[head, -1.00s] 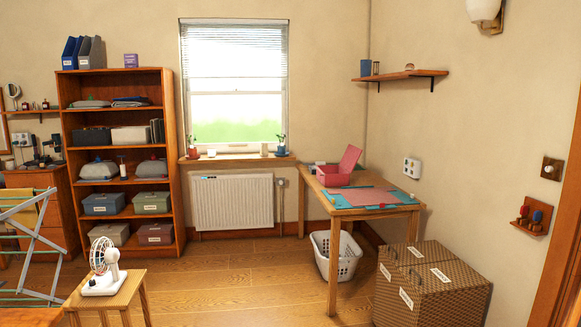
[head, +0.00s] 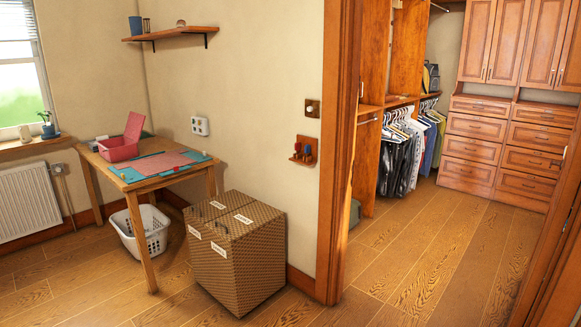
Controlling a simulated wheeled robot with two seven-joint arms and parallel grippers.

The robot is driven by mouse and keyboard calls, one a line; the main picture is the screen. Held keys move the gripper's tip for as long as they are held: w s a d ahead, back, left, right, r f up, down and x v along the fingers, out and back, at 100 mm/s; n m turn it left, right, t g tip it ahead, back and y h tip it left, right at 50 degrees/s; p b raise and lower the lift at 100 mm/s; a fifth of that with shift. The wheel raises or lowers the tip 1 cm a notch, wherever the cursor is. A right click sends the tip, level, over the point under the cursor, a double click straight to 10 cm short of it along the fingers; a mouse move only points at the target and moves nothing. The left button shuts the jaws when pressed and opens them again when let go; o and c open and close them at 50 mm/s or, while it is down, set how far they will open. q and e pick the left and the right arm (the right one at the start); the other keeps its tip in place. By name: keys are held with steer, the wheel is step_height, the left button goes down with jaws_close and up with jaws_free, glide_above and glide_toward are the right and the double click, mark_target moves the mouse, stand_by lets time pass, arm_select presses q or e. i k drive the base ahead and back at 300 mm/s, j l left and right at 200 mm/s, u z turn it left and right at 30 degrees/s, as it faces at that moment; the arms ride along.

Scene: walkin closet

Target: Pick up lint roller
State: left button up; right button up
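I cannot make out a lint roller for certain in the head view. A small wooden wall rack (head: 302,159) beside the doorway holds small red and blue items, too small to identify. A table (head: 148,182) carries a teal mat (head: 127,173) with a pink sheet and an open pink box (head: 118,150); no roller can be told among the small things there. Neither of my grippers is in view.
A patterned box (head: 236,262) and a white laundry basket (head: 150,232) stand on the floor by the table. An open doorway with a wooden frame (head: 338,150) leads to a closet with hanging clothes (head: 405,150) and drawers (head: 478,145). Floor through the doorway is clear.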

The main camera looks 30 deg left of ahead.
mark_target(105, 137)
steer(key=i+j+u, duration=0.2)
steer(key=j+u, duration=0.25)
steer(key=j, duration=0.2)
steer(key=i+j+u, duration=0.3)
steer(key=j+u, duration=0.15)
steer(key=i+j+u, duration=0.35)
steer(key=j+u, duration=0.15)
steer(key=i+j+u, duration=0.55)
steer(key=i+u, duration=0.5)
steer(key=i, duration=1.25)
steer(key=i+z, duration=0.25)
steer(key=i, duration=0.25)
steer(key=i+j+z, duration=0.2)
steer(key=i, duration=0.25)
steer(key=i+j+z, duration=0.25)
steer(key=i, duration=0.25)
steer(key=i+j+z, duration=0.2)
steer(key=i+j, duration=0.15)
steer(key=i, duration=0.1)
